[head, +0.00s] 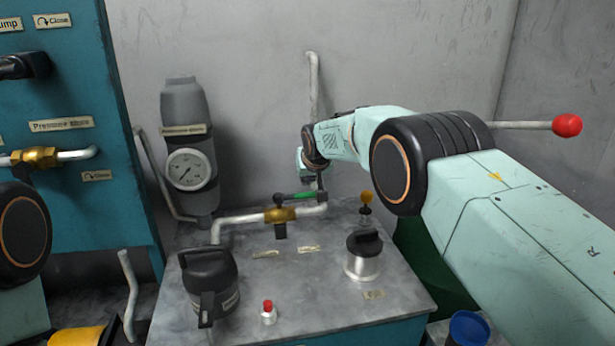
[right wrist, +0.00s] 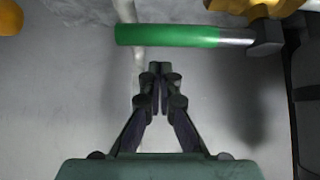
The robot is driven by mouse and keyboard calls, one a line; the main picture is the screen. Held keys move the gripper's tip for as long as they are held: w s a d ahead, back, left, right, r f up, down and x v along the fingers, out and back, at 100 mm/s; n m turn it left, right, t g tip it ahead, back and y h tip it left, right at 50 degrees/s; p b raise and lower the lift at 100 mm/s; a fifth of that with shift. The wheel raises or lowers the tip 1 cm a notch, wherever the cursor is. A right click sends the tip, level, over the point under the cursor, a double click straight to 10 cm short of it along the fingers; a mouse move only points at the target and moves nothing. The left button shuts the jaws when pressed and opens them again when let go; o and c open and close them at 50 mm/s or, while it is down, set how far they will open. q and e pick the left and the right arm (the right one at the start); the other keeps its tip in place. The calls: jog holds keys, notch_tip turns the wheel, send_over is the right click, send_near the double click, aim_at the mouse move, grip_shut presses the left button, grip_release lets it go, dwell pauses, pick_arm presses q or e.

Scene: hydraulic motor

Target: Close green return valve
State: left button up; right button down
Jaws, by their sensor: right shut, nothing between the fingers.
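The green return valve has a green-sleeved lever (head: 303,195) on a brass body (head: 279,215), set in the white pipe on the bench top. The lever lies roughly level and points right from the body in the head view. In the right wrist view the green lever (right wrist: 170,36) crosses the top, with its bare metal end toward the brass part (right wrist: 258,8). My right gripper (head: 319,185) is beside the lever's free end, partly hidden by its own wrist. In the wrist view its fingers (right wrist: 160,70) are together and empty, just short of the lever.
An orange-knobbed lever (head: 366,197) and a black-topped metal cap (head: 363,255) stand right of the valve. A black-handled container (head: 208,280) and a red button (head: 268,312) are in front. A pressure gauge (head: 190,170) stands left. The wall (head: 240,80) is close behind.

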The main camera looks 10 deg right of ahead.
aim_at(301, 197)
jog(key=shift+s+f, duration=0.15)
jog(key=shift+s, duration=0.65)
jog(key=shift+s+f, duration=0.1)
jog(key=shift+s, duration=0.7)
